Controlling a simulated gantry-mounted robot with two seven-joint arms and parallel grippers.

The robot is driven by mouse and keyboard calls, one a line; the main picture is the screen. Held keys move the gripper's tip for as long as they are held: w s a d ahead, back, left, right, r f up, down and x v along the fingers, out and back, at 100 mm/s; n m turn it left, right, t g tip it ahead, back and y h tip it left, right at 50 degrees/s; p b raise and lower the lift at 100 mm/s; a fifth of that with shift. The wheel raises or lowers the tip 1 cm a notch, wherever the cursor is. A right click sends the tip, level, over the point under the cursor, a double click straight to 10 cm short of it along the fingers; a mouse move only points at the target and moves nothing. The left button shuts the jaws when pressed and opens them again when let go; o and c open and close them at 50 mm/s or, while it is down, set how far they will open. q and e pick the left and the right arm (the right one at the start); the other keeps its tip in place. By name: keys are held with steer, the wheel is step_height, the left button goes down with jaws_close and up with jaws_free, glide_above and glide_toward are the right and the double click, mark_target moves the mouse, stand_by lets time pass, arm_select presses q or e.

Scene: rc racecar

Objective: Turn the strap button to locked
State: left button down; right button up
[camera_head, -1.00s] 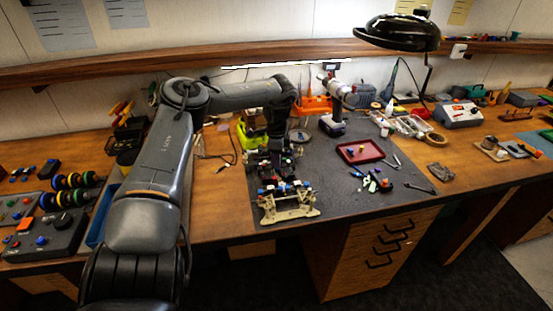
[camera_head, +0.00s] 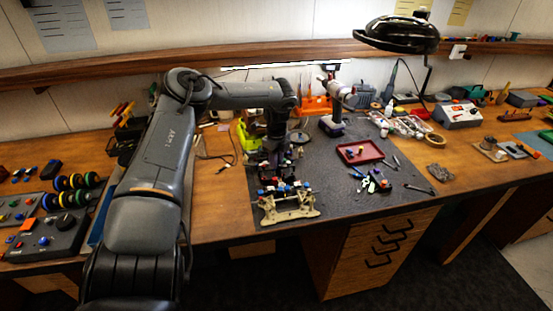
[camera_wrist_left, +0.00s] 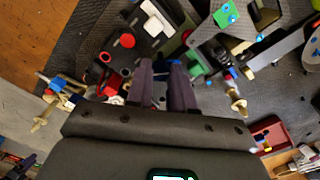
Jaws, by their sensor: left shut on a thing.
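The racecar chassis (camera_head: 287,208), with a pale bumper at its front, stands on the dark mat near the bench's front edge. Its parts fill the upper part of the left wrist view, with a red cylinder (camera_wrist_left: 127,41), a white block (camera_wrist_left: 152,25) and a green plate (camera_wrist_left: 227,14). My left gripper (camera_head: 274,160) points down over the rear of the car. I cannot tell whether this is the strap button. My right gripper is out of view.
A cordless drill (camera_head: 334,108) stands behind the car. A red tray (camera_head: 359,152) lies to its right, with loose small parts and tools around it. A control box with knobs (camera_head: 50,235) sits at the far left. A lamp (camera_head: 397,33) hangs above the bench.

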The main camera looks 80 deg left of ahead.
arm_select(q)
steer(key=m+p, duration=0.1)
steer(key=m, duration=0.5)
steer(key=shift+r, duration=0.1)
steer(key=m, duration=0.4)
steer(key=shift+m, duration=0.5)
steer(key=c, duration=1)
jaws_free()
